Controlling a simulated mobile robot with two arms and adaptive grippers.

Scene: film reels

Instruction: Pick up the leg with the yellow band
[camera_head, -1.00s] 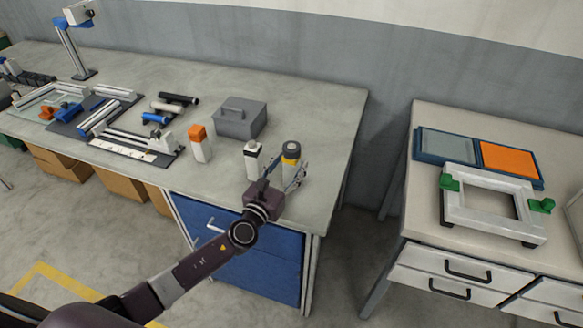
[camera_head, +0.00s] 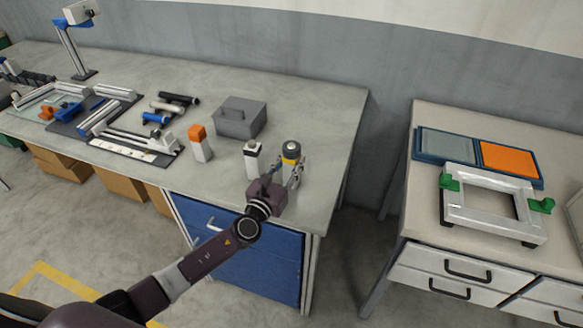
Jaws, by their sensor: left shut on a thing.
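The leg with the yellow band (camera_head: 291,149) stands upright near the right front corner of the grey table. A white leg with an orange top (camera_head: 200,144) stands further left. My right gripper is not in view.
A grey lidded box (camera_head: 240,118) stands behind the legs. Trays and rods (camera_head: 105,118) cover the table's left part. To the right, across a gap, a second table holds a white frame with green clamps (camera_head: 460,212) and a blue-orange tray (camera_head: 510,164).

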